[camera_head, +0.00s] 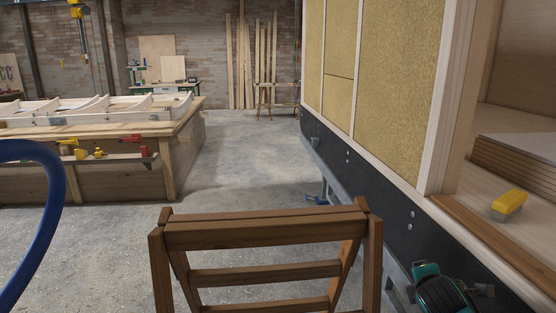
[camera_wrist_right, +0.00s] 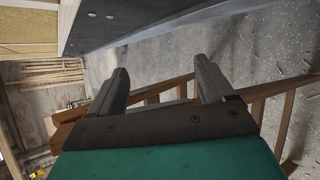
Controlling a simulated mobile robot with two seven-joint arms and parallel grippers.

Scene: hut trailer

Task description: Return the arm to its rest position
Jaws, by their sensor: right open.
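My right gripper (camera_wrist_right: 160,68) is open in the wrist view, its two dark fingers apart with nothing between them. The wooden trestle shows behind the fingers in that view. In the head view, a teal and black part of my right arm shows at the bottom right corner, beside the trailer's dark side rail. My left gripper is not in view.
A wooden trestle (camera_head: 265,232) stands at the front centre. The trailer wall with tan panels (camera_head: 398,85) rises at the right; a yellow-topped brush (camera_head: 509,204) lies on its floor. A wooden workbench (camera_head: 185,150) stands left. Clear concrete floor (camera_head: 240,150) lies between.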

